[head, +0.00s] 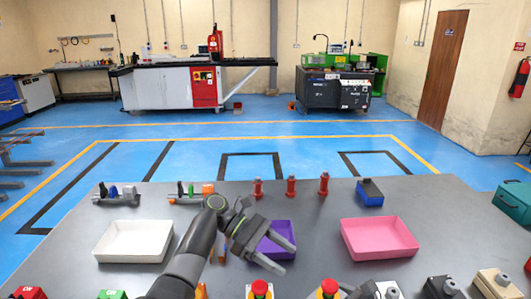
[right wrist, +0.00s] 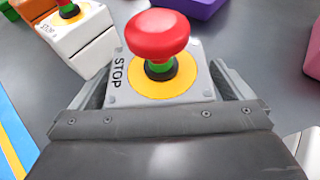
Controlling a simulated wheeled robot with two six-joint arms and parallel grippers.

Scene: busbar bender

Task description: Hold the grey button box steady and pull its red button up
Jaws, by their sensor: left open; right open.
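The grey button box (right wrist: 128,92) is marked STOP and has a yellow ring, a green stem and a red mushroom button (right wrist: 158,33). In the right wrist view my right gripper (right wrist: 165,85) is open, with a finger on each side of the box; I cannot tell whether they touch it. In the head view the red button (head: 329,287) shows at the bottom edge, with most of the box cut off. My left gripper (head: 288,259) is open and empty, over the purple tray (head: 284,226), behind and left of the button.
A whiter box with a red button (head: 260,288) stands to the left; it also shows in the right wrist view (right wrist: 83,40). A white tray (head: 133,242), a pink tray (head: 379,238) and several switch boxes (head: 443,288) stand on the grey table.

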